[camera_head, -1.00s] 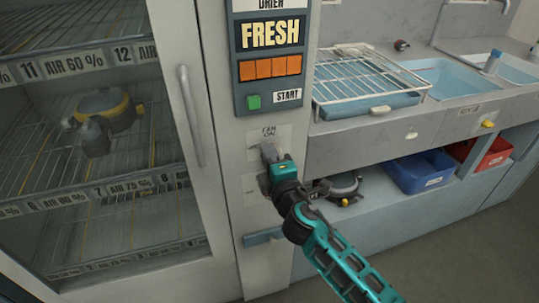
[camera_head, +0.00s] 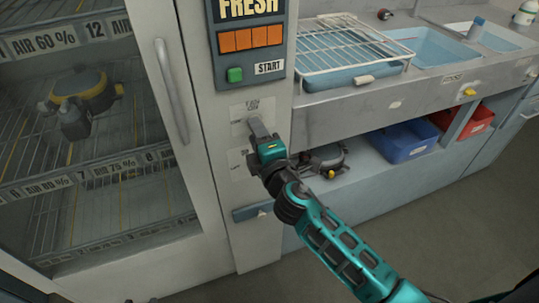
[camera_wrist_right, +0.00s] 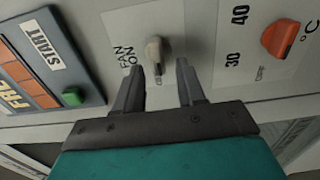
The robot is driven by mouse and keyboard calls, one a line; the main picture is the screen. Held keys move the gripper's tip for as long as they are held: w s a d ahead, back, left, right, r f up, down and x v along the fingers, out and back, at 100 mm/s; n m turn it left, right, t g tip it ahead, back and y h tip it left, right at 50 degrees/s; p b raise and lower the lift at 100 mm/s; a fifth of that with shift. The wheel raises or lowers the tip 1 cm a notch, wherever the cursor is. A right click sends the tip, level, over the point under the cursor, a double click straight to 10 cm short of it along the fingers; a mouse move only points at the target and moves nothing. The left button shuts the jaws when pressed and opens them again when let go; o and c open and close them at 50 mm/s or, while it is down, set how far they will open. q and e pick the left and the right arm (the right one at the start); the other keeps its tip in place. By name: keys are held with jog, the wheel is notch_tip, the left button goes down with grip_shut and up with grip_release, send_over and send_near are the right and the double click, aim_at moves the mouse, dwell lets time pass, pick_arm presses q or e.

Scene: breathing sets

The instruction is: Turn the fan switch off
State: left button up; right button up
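The fan switch (camera_wrist_right: 158,50) is a small beige-grey knob on a white plate labelled "FAN ON" on the cabinet's front post. In the right wrist view it stands just beyond the two fingertips of my right gripper (camera_wrist_right: 160,75), between them in line. The fingers are apart with nothing between them, and a gap to the knob seems to remain. In the head view my right gripper (camera_head: 258,128) is in front of the fan plate (camera_head: 240,112) and hides the switch. My left gripper is not in view.
An orange temperature knob (camera_wrist_right: 281,39) sits beside the fan switch. The control panel (camera_head: 248,50) with orange display and green button (camera_head: 235,75) is above. A glass cabinet door with handle (camera_head: 171,90) is at left. A wire rack (camera_head: 350,45) and bins are at right.

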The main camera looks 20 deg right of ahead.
jog(key=s+b, duration=0.1)
jog(key=s, duration=1)
jog(key=shift+d, duration=0.2)
jog(key=s+d+f+m+g, duration=0.1)
jog(key=s+f+m+g, duration=0.2)
jog(key=s+f+m, duration=0.2)
jog(key=s+d+f+m+g+y+p, duration=0.1)
jog(key=s+f+m+g, duration=0.3)
jog(key=f+m, duration=0.7)
jog(key=shift+s+d+f+p, duration=0.15)
jog(key=shift+s+f+p, duration=0.15)
jog(key=shift+s+f, duration=0.6)
jog(key=shift+s+r, duration=0.25)
